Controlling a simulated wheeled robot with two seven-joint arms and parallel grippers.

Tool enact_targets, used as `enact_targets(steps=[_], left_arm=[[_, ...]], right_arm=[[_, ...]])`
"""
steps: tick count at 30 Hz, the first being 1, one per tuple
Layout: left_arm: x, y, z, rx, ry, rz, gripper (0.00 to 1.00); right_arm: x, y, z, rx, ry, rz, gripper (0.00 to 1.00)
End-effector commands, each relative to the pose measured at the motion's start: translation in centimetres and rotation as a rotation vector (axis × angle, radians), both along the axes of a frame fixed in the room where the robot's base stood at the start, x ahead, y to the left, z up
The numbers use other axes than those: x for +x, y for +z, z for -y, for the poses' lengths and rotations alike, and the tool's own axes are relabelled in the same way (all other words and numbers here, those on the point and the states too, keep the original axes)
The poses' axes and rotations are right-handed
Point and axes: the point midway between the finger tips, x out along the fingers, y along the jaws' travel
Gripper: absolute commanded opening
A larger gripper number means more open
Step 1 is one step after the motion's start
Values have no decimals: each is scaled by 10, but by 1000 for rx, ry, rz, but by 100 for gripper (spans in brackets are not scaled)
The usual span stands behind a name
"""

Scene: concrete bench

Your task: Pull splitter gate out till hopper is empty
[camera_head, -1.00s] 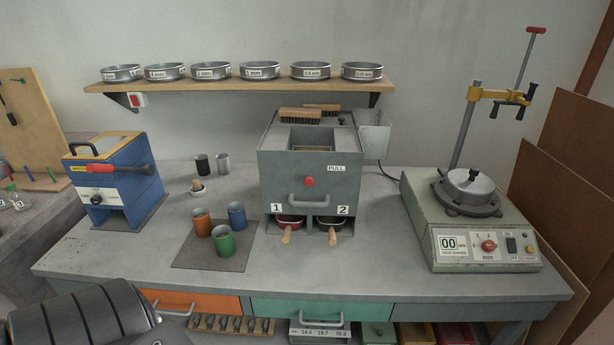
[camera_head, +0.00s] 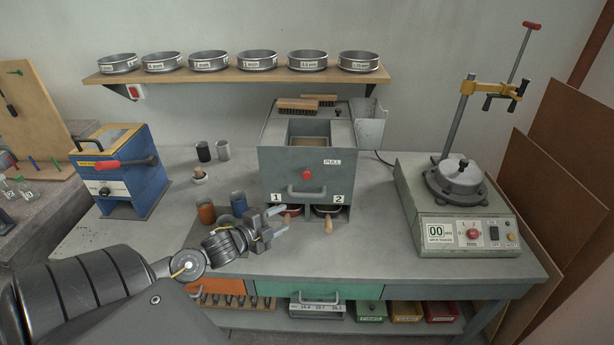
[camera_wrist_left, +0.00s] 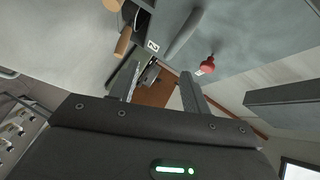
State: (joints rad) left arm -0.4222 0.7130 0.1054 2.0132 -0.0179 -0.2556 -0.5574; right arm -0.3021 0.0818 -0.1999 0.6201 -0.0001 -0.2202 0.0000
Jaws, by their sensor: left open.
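The grey splitter (camera_head: 275,160) stands at the middle back of the bench. Its front has a red knob (camera_head: 307,174) beside a PULL label, and a grey bar handle (camera_head: 306,193) below. The hopper (camera_head: 309,138) opening on top shows a tan surface inside; its fill level is unclear. Two pans with wooden handles sit in bays 1 and 2 (camera_head: 328,224). My left gripper (camera_head: 281,221) is open and empty, in front of and below the bar handle. The left wrist view shows the knob (camera_wrist_left: 208,64) beyond its fingers (camera_wrist_left: 160,80). My right gripper is out of view.
A blue machine (camera_head: 140,180) is at left, and a green-grey shaker (camera_head: 450,215) at right.

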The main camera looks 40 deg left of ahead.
Motion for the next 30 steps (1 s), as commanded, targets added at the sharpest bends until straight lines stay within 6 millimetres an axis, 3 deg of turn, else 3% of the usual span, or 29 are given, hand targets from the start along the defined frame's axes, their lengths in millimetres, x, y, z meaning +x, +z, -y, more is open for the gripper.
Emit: enact_targets(steps=[3,9,19,30], left_arm=[[18,37,-20,138,-103,129,48],[29,72,-33,259,-199,252,48],[41,77,-31,267,-206,268,48],[100,79,-18,265,-203,267,48]], right_arm=[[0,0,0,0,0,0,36],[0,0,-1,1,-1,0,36],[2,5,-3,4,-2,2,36],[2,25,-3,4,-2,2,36]])
